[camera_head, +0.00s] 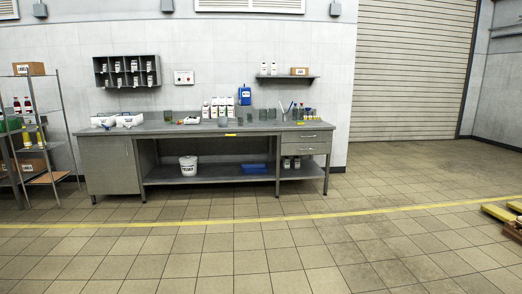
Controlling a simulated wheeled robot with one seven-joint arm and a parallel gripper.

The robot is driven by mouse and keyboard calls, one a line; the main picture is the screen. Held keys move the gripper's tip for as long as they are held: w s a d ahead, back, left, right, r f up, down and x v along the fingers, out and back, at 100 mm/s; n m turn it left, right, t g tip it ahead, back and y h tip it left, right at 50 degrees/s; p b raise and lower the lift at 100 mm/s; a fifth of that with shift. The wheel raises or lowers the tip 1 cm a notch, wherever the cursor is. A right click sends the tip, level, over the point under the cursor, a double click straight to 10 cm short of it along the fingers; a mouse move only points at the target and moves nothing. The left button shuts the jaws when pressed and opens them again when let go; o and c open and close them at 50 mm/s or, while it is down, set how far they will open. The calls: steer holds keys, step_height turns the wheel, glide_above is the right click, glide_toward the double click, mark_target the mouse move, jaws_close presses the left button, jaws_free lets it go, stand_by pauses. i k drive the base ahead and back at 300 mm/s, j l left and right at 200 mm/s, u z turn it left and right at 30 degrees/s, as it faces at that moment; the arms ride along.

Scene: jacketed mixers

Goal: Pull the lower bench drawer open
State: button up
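A long grey bench (180,127) stands against the far wall. At its right end are two stacked drawers. The lower bench drawer (318,148) has a pale horizontal handle and looks shut, flush with the front. The upper drawer (318,136) sits directly above it and also looks shut. Two bottles stand on the shelf below the drawers. My gripper does not show in this view, and the bench is some distance off across the floor.
The tiled floor (230,262) before the bench is clear, crossed by a yellow line (230,220). A rack with boxes (31,69) stands at left. A pallet (498,213) lies at the right edge. A white bucket (188,166) and blue tray (254,168) sit on the bench's lower shelf.

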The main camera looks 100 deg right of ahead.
mark_target(288, 148)
steer(key=z, duration=3.15)
steer(key=i+l, duration=0.1)
steer(key=i, duration=2.25)
steer(key=i+l, duration=0.15)
steer(key=i, duration=2.2)
steer(key=i+l, duration=0.1)
steer(key=i, duration=2.25)
steer(key=l+z, duration=0.05)
